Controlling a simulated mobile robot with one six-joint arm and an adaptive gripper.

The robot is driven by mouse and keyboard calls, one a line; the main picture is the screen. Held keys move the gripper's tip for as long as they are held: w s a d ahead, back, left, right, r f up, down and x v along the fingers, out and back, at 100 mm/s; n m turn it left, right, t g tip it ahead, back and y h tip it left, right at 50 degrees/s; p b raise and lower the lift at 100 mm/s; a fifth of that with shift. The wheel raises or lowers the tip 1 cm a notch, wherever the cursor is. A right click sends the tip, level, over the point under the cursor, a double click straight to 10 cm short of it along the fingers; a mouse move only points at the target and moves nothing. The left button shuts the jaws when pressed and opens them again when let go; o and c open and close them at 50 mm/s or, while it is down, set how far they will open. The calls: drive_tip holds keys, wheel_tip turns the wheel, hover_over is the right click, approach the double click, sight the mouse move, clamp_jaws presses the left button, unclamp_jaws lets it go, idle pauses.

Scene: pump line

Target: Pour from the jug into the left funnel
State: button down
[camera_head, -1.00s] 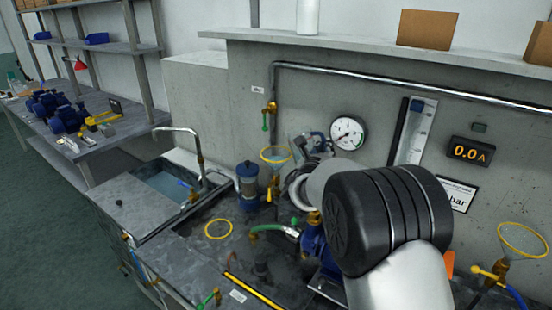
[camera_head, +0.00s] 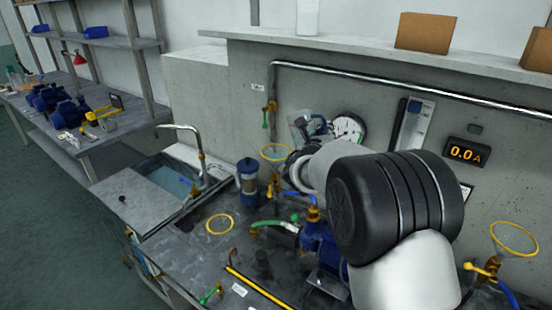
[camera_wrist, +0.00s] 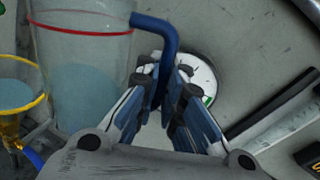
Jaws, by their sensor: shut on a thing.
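The jug (camera_wrist: 85,75) is clear, with a red band near its rim and a blue handle (camera_wrist: 160,32). It holds bluish liquid. My gripper (camera_wrist: 172,85) is shut on the handle, with the jug to its left in the wrist view. The left funnel (camera_head: 274,153) has a yellow rim and stands by the wall pipe. In the wrist view it is at the left edge (camera_wrist: 12,128), beside the jug, with a bluish area inside. In the head view my gripper (camera_head: 318,126) is above and right of this funnel; the jug is hard to make out there. I see no stream.
A second yellow-rimmed funnel (camera_head: 514,238) stands at the right. A round gauge (camera_head: 349,127) is on the wall behind my gripper. A blue pump (camera_head: 318,240), a blue-capped cylinder (camera_head: 247,182) and a sink (camera_head: 165,185) are below and left.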

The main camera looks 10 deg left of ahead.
drive_tip(key=shift+f+m+b, duration=0.1)
drive_tip(key=shift+m+b, duration=0.3)
drive_tip(key=shift+b, duration=0.6)
drive_tip(key=m+b, duration=0.1)
drive_tip(key=b, duration=0.2)
drive_tip(key=shift+r+m+t, duration=0.2)
drive_tip(key=shift+m+t, duration=0.1)
drive_tip(key=shift+m, duration=0.7)
